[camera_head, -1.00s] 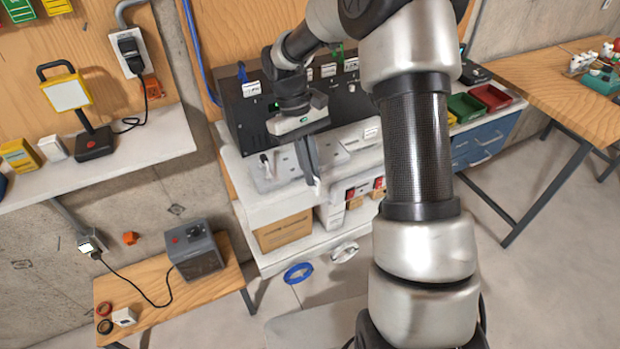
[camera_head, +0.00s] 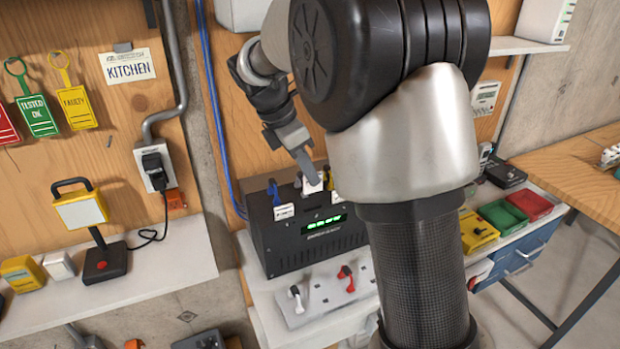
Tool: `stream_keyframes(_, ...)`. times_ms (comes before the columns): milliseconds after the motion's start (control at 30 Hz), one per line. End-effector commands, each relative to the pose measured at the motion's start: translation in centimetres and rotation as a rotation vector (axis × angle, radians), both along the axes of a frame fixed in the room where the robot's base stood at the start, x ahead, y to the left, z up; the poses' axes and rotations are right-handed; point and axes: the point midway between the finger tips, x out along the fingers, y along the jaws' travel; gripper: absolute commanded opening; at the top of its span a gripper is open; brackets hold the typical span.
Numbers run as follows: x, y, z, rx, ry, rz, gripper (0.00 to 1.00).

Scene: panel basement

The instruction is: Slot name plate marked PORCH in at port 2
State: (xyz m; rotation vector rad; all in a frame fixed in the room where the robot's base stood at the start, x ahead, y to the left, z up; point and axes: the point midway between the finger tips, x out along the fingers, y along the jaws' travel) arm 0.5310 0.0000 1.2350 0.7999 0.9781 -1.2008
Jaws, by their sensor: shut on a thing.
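My gripper (camera_head: 308,178) is at the front upper part of a black box (camera_head: 290,250) with a green lit display (camera_head: 325,224). It is shut on a small white name plate (camera_head: 313,187) at its fingertips. The plate's lettering is too small to read, and I cannot tell whether it touches the box. Another white plate (camera_head: 284,211) sits on the box front, left of my gripper. My arm hides the box's right part, and the port numbers cannot be read.
A power strip (camera_head: 325,296) with a white and a red plug lies in front of the box. A lamp (camera_head: 90,225) stands on the left shelf. Yellow, green and red trays (camera_head: 503,216) stand at the right. Blue cables run up the wall behind.

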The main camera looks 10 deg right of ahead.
Motion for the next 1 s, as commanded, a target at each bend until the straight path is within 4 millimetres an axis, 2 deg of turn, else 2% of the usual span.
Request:
stream_keyframes(500,0.0,0.0,-3.8,0.001,-0.001,-0.002,0.0)
stream_keyframes(1000,0.0,0.0,-4.0,0.001,0.0,-0.002,0.0)
